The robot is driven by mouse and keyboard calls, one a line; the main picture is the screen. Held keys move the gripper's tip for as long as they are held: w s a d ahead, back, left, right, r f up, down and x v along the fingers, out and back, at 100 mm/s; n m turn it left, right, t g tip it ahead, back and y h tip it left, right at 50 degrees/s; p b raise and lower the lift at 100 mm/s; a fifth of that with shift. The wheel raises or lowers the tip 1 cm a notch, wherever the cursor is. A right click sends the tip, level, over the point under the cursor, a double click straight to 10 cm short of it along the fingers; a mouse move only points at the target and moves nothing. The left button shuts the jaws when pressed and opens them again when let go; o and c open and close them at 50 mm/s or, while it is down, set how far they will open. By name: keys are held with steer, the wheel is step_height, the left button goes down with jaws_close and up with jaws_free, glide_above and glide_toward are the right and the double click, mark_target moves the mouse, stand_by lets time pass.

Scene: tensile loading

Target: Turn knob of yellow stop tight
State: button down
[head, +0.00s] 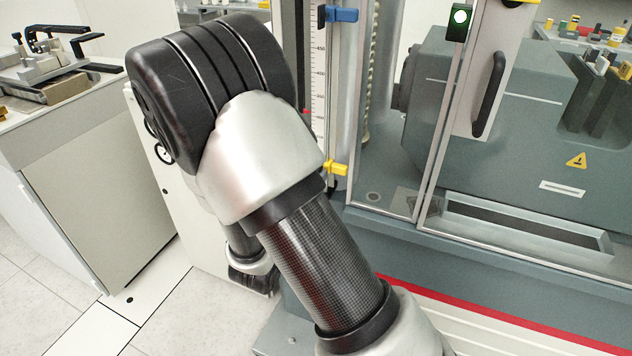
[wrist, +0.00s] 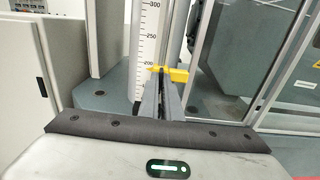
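The yellow stop (head: 336,168) sits low on the vertical scale rail in the head view, below a blue stop. In the wrist view the yellow stop (wrist: 180,74) is just beyond my fingertips, near the 200 mark. My gripper (wrist: 161,74) points at its left part, with two dark grey fingers close together and a narrow gap between them. The tips overlap the stop's knob area. The knob is largely hidden, so I cannot tell whether the fingers grip it. In the head view my arm hides the gripper.
The blue stop (head: 341,14) is higher on the scale (head: 319,75). A clear guard door with a black handle (head: 489,94) stands right of the rail. A white cabinet (wrist: 28,70) stands at the left in the wrist view. A bench (head: 95,150) is at far left.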

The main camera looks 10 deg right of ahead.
stand_by(0.4)
steer(key=c, duration=2)
jaws_free()
steer(key=p+v, duration=0.1)
steer(key=v, duration=1.6)
steer(key=shift+s+a, duration=0.15)
